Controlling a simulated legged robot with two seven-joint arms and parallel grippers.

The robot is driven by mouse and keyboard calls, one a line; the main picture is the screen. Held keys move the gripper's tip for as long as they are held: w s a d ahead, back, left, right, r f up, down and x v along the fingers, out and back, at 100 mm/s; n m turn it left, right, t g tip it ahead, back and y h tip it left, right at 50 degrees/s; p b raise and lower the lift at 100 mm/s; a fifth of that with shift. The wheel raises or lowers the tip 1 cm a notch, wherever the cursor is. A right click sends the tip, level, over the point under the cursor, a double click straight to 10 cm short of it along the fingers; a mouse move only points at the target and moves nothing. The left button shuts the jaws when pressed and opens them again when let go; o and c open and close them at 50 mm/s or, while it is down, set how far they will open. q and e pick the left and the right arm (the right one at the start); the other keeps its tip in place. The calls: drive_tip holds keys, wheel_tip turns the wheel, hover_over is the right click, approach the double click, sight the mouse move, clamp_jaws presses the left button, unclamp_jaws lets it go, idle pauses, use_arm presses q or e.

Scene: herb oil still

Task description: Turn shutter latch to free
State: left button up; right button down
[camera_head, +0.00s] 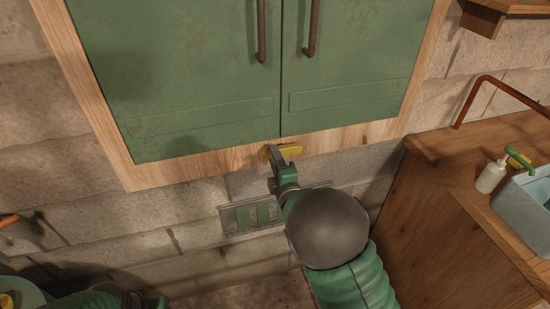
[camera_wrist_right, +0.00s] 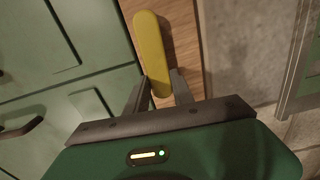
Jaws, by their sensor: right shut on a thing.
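The yellow shutter latch (camera_head: 291,150) is on the wooden bottom rail below the two green shutter doors (camera_head: 200,75), near their meeting line. In the head view it lies roughly along the rail. My right gripper (camera_head: 273,152) reaches up to it from below and is shut on it. In the right wrist view the latch (camera_wrist_right: 149,45) is a rounded yellow bar, its near end between my two fingertips (camera_wrist_right: 158,88). Its far end points away from the gripper, close to the door edge. My left gripper is not clearly in view.
Two dark door handles (camera_head: 261,30) hang above the latch. A metal wall plate with green panels (camera_head: 238,220) is below the rail. At right a wooden counter (camera_head: 447,160) holds a white bottle (camera_head: 491,176) and a pale blue basin (camera_head: 525,215). A copper pipe (camera_head: 480,88) rises behind.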

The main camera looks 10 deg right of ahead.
drive_tip(key=shift+s+a+f+n, duration=0.1)
drive_tip(key=shift+f+n, duration=0.2)
drive_tip(key=shift+f, duration=0.2)
drive_tip(key=c, duration=1.3)
unclamp_jaws()
drive_tip(key=shift+o, duration=1.1)
drive_tip(key=shift+r, duration=0.2)
